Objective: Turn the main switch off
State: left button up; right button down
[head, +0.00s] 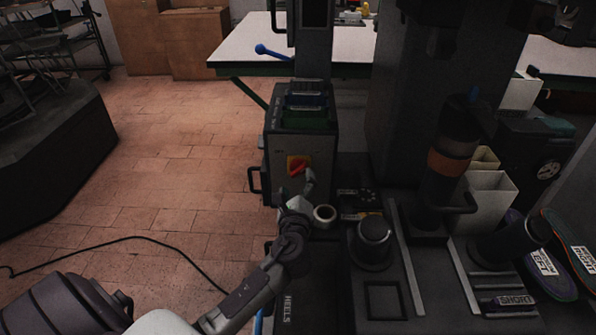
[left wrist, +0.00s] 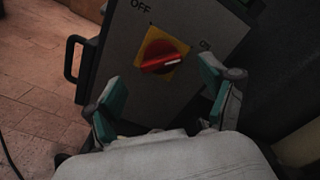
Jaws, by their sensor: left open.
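The main switch (head: 298,164) is a red rotary knob on a yellow plate, set in the front of a grey control box (head: 318,147). In the left wrist view the knob (left wrist: 159,58) has its white-marked end pointing right and slightly up. "OFF" is printed at the upper left, and a partly legible label sits at the right. My left gripper (head: 297,187) is open and empty in front of the box, just below the knob. In the left wrist view its green-padded fingers (left wrist: 158,90) stand apart on either side below the knob, with no visible contact. My right gripper is not in view.
A black handle (head: 254,181) sticks out from the box's left side. Floor left of the box is open, with a cable.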

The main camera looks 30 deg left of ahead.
aim_at(298, 173)
pick_arm(q)
jog(key=x, duration=0.4)
jog(key=shift+w, duration=0.1)
jog(key=shift+w+a, duration=0.35)
jog(key=shift+w, duration=0.1)
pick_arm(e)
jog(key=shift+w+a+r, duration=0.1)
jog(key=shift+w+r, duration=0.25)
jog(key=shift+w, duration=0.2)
pick_arm(q)
jog(key=c, duration=1.2)
jog(key=shift+o, duration=0.2)
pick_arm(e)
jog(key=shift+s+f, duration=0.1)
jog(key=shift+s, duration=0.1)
